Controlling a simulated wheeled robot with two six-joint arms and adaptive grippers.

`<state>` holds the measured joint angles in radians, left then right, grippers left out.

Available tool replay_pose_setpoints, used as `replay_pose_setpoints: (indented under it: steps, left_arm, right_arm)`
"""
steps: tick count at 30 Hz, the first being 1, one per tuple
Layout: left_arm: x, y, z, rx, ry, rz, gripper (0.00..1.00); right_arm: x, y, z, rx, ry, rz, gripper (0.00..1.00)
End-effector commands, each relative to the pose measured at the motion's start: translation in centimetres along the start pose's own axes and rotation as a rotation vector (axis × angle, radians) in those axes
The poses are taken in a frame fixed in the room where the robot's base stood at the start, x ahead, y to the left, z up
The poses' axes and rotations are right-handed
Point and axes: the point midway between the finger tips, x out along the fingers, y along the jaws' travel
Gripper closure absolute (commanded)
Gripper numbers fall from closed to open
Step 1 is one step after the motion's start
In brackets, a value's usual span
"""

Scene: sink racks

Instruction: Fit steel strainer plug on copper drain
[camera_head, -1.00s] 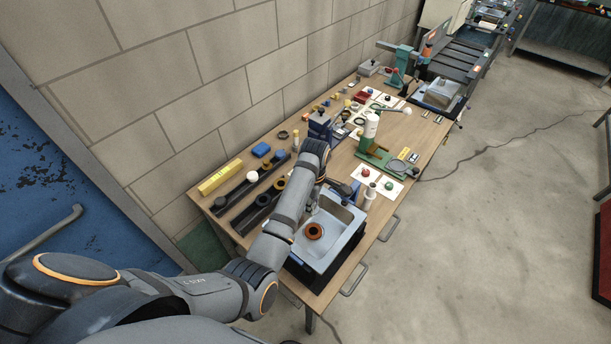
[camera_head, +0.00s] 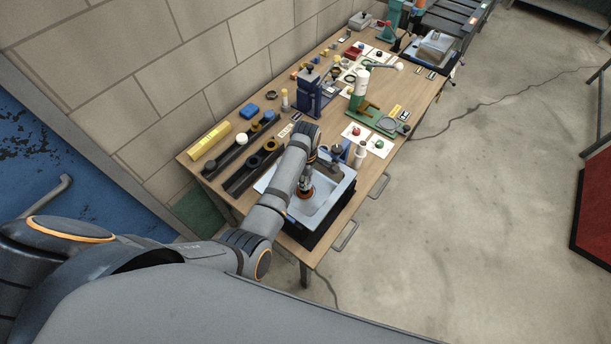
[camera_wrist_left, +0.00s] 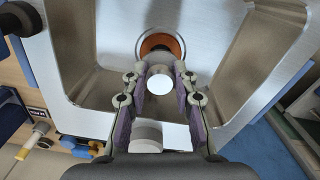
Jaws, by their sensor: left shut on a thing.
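My left gripper (camera_wrist_left: 158,92) is shut on the steel strainer plug (camera_wrist_left: 159,85), whose bright round end shows between the fingertips in the left wrist view. The copper drain (camera_wrist_left: 176,45) is an orange-brown ring with a dark centre in the basin floor, just beyond the fingertips. In the head view the left gripper (camera_head: 305,181) points down into the basin over the copper drain (camera_head: 308,195). The fingers and plug hide part of the ring. I cannot tell whether the plug touches the drain. My right gripper is out of view.
The steel sink (camera_head: 338,192) has raised walls around the gripper.

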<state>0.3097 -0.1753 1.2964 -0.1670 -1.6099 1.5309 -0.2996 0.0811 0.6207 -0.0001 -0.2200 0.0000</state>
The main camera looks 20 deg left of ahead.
Motion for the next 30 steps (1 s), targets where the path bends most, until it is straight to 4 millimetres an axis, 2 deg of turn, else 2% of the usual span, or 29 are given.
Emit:
replay_pose_setpoints:
  steps: [30]
  left_arm:
    - [0.64,0.06,-0.06,-0.001,0.001,0.001,1.00]
  right_arm:
    - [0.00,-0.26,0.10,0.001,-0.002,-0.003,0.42]
